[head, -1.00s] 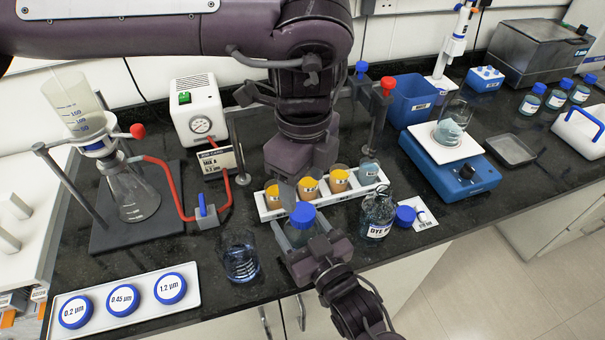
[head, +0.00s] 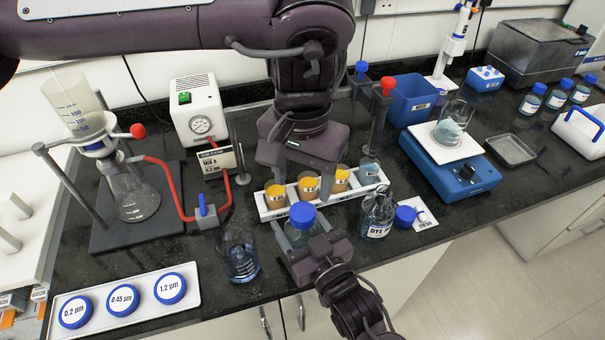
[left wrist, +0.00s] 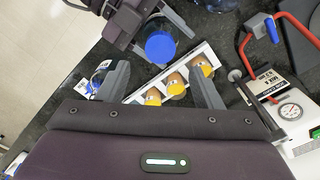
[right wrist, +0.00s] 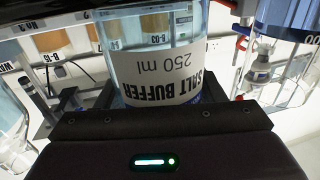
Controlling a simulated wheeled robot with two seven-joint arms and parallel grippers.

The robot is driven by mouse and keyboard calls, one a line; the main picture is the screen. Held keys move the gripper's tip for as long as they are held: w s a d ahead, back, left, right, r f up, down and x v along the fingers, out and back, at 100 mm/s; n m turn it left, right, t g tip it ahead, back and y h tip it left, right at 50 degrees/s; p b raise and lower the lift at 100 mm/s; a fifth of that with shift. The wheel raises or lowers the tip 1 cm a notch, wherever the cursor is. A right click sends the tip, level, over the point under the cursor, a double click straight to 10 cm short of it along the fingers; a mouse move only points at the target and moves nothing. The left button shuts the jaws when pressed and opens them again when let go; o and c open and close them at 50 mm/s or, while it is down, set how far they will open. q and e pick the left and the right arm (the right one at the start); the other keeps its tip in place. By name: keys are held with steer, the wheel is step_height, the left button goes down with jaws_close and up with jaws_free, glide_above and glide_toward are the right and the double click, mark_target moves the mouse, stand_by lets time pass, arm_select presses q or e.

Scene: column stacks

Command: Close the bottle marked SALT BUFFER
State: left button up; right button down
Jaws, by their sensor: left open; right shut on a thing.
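The SALT BUFFER bottle (right wrist: 165,75) is clear glass, its label readable upside down in the right wrist view. My right gripper (head: 305,242) is shut on it and holds it upright near the bench's front edge. A blue cap (head: 302,213) sits on its mouth; it also shows in the left wrist view (left wrist: 161,47). I cannot tell whether the cap is tight. My left gripper (left wrist: 160,88) is open and empty, above and behind the bottle, over the rack, apart from the cap.
A white rack (head: 268,214) with yellow-topped vials stands just behind the bottle. The DYE bottle (head: 377,215) stands to the right, with a loose blue cap (head: 405,215) on a card. A glass vessel (head: 240,258) stands to the left, near the filter tray (head: 190,296).

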mark_target(302, 211)
arm_select(q)
steer(key=shift+f, duration=0.1)
steer(key=shift+f, duration=3.9)
steer(key=shift+c, duration=0.4)
